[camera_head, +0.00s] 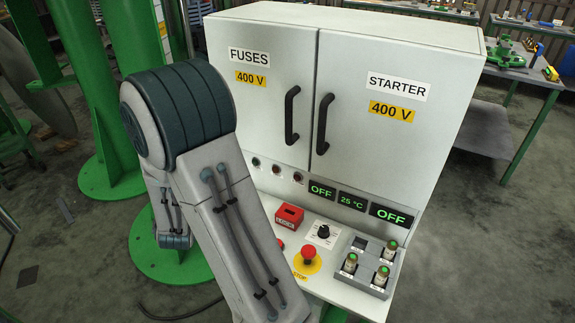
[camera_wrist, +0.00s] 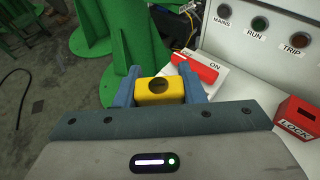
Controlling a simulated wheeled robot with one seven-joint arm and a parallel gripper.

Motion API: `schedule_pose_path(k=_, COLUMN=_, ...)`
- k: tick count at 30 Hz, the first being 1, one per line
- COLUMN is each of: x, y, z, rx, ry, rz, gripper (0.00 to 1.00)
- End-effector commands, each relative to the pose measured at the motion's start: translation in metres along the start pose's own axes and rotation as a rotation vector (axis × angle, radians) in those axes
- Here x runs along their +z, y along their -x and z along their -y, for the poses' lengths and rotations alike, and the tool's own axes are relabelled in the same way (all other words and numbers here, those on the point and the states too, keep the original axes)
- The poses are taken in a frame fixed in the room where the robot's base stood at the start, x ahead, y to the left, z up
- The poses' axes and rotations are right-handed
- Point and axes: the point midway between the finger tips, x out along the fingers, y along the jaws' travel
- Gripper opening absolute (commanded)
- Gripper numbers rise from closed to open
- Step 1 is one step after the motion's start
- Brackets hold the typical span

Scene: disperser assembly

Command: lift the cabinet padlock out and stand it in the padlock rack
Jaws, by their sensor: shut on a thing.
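In the wrist view, my gripper (camera_wrist: 160,88) has its two blue fingers shut on the yellow padlock (camera_wrist: 153,95), one finger on each side. The padlock's face shows a dark round spot. Its shackle is hidden, so I cannot tell whether it is clear of the cabinet. A red box marked LOCK (camera_wrist: 297,118), apparently the padlock rack, is at the right of the wrist view, apart from the padlock. This red box also shows on the panel in the head view (camera_head: 289,214). My arm hides the gripper and padlock in the head view.
A red switch handle (camera_wrist: 194,68) lies on a white plate marked ON, close to the right finger. A red stop button (camera_head: 308,253), a black knob (camera_head: 323,231) and a grey fuse tray (camera_head: 376,284) occupy the panel. The cabinet (camera_head: 345,80) rises behind.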

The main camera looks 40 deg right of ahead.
Motion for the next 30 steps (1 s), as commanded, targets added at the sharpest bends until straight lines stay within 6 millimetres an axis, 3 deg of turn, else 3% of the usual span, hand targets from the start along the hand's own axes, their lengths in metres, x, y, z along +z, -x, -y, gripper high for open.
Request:
schedule_pose_path(k=1, x=0.004, y=-0.010, z=0.032, rx=-0.076, ry=-0.027, rz=-0.005, gripper=0.10)
schedule_pose_path(k=6, x=0.011, y=-0.030, z=0.132, rx=-0.311, ry=-0.116, rz=-0.008, gripper=0.10)
schedule_pose_path(k=9, x=0.014, y=-0.031, z=0.188, rx=-0.442, ry=-0.167, rz=-0.003, gripper=0.10)
schedule_pose_path(k=13, x=0.017, y=-0.027, z=0.243, rx=-0.568, ry=-0.215, rz=0.009, gripper=0.10)
schedule_pose_path(k=19, x=0.018, y=-0.020, z=0.283, rx=-0.661, ry=-0.253, rz=0.021, gripper=0.10)
schedule_pose_path(k=30, x=0.018, y=-0.018, z=0.292, rx=-0.684, ry=-0.261, rz=0.025, gripper=0.10)
